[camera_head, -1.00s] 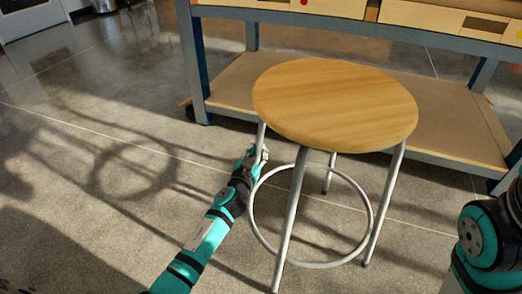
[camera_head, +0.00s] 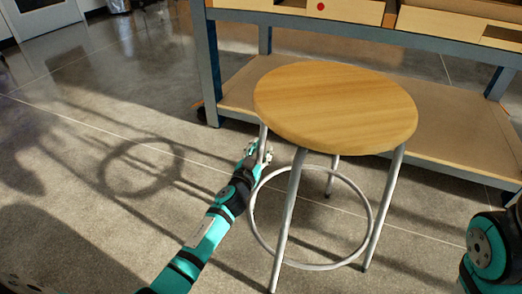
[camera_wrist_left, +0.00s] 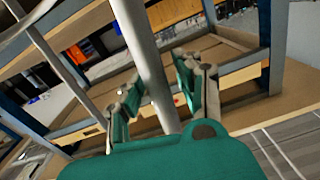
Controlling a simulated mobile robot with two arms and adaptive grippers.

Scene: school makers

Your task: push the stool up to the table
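The stool has a round wooden seat (camera_head: 335,108) and grey metal legs with a foot ring. It stands upright in front of the table (camera_head: 440,45), which has a blue-grey frame and a low wooden shelf (camera_head: 470,125). In the picture the seat overlaps the front of the shelf. My left gripper (camera_head: 260,152) is at the stool's left leg, below the seat. In the left wrist view the left gripper (camera_wrist_left: 158,85) is open, with a finger on each side of the metal leg (camera_wrist_left: 142,60). A gap shows beside the right finger. My right gripper is out of view.
Wooden trays (camera_head: 300,8) sit along the table's front. The table's left post (camera_head: 208,70) stands left of the stool. The concrete floor (camera_head: 90,190) on the left is clear, apart from shadows. Part of my right arm shows at the right edge.

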